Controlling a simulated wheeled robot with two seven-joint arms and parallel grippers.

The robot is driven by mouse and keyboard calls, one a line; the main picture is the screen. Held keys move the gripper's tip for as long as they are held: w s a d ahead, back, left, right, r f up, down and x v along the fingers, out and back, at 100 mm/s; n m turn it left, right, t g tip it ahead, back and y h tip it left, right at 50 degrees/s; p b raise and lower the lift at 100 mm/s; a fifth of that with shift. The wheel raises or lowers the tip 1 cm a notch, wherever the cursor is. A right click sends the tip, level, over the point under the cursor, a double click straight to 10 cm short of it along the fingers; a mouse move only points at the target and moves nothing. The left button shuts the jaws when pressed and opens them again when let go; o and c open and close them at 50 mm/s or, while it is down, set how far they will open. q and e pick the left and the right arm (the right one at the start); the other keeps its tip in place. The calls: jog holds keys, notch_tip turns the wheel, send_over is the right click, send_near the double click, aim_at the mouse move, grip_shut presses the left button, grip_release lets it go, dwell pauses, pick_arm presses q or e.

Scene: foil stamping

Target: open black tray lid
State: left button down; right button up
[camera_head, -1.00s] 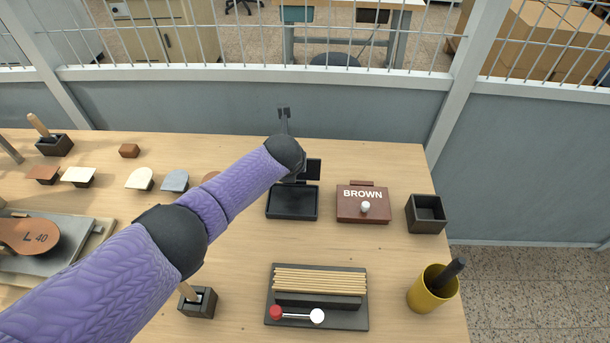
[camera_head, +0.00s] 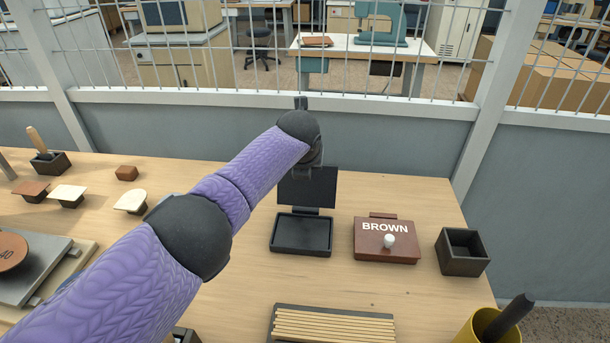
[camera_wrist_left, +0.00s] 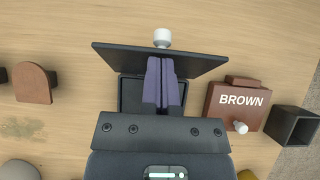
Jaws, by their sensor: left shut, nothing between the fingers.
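The black tray (camera_head: 301,236) stands at the centre of the table, its shallow inside showing. Its black lid (camera_head: 308,188) stands raised and roughly upright at the tray's back edge. In the left wrist view the lid (camera_wrist_left: 120,56) appears nearly edge-on, with its white knob (camera_wrist_left: 162,38) on the side away from the tray. My left gripper (camera_wrist_left: 162,62) has its purple fingers shut and empty. They are on the tray side of the lid and overlap it; contact cannot be told. In the head view my arm hides these fingers. My right gripper is not in view.
Right of the tray is a closed brown box labelled BROWN (camera_head: 387,242) with a white knob. Farther right is an empty dark square holder (camera_head: 462,252). A rack of wooden sticks (camera_head: 333,325) and a yellow cup (camera_head: 487,327) are in front. A wire fence stands behind the table.

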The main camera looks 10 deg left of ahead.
pick_arm(q)
jog(key=shift+r, duration=0.35)
jog(key=shift+w+a+f, duration=0.1)
jog(key=shift+w+f, duration=0.1)
jog(key=shift+w, duration=0.05)
